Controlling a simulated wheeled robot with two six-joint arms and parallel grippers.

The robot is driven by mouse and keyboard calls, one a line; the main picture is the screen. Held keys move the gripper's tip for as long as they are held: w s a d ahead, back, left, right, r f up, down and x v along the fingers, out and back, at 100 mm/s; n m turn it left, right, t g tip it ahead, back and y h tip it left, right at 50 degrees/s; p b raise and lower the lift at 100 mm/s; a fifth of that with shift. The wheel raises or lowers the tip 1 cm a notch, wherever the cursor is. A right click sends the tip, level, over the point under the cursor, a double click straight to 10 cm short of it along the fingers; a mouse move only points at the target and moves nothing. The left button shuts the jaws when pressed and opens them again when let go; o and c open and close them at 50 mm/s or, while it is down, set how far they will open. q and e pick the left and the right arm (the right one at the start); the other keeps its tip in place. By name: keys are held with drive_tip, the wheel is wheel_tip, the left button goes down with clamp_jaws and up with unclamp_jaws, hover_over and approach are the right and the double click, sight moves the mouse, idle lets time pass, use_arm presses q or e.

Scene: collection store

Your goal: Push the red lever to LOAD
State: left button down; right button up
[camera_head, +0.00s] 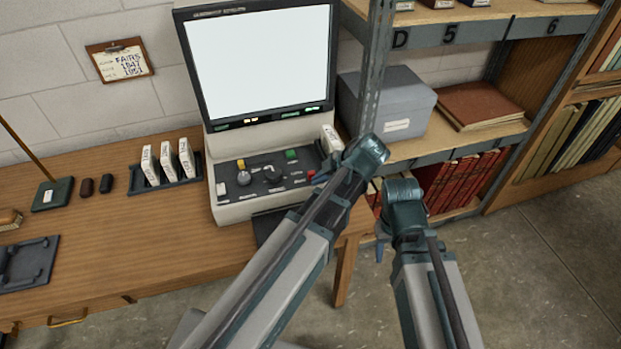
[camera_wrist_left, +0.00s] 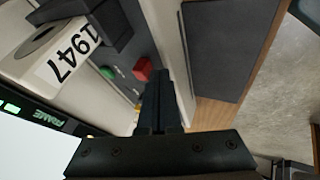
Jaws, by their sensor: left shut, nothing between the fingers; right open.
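The film reader's control panel (camera_head: 262,198) lies below its large white screen. A small red piece (camera_head: 311,174), which looks like the red lever, is at its right end, with a green button (camera_head: 291,155) behind it. The red piece also shows in the left wrist view (camera_wrist_left: 143,69), just beyond my fingertips. My left gripper (camera_head: 319,180) is shut and empty, right beside the red piece; I cannot tell whether they touch. The lettering near it is too small to read. My right gripper (camera_head: 380,252) hangs right of the desk, open and empty.
A white box marked 1947 (camera_wrist_left: 62,58) stands on the reader close to my left gripper. A grey shelf post (camera_head: 376,70) rises just behind my left wrist. Several white boxes in a rack (camera_head: 168,185) stand left of the reader. The desk front (camera_head: 150,245) is clear.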

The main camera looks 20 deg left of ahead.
sight(306, 173)
use_arm(q)
drive_tip(key=shift+w+a, duration=0.15)
drive_tip(key=shift+w, duration=0.1)
use_arm(e)
drive_tip(key=shift+w+a, duration=0.2)
drive_tip(key=shift+a, duration=0.25)
use_arm(q)
drive_tip(key=shift+w+a, duration=0.55)
drive_tip(key=shift+w, duration=0.3)
drive_tip(key=shift+w+a, duration=0.5)
drive_tip(key=shift+w, duration=0.3)
drive_tip(key=shift+s, duration=0.15)
use_arm(e)
drive_tip(key=shift+d, duration=0.15)
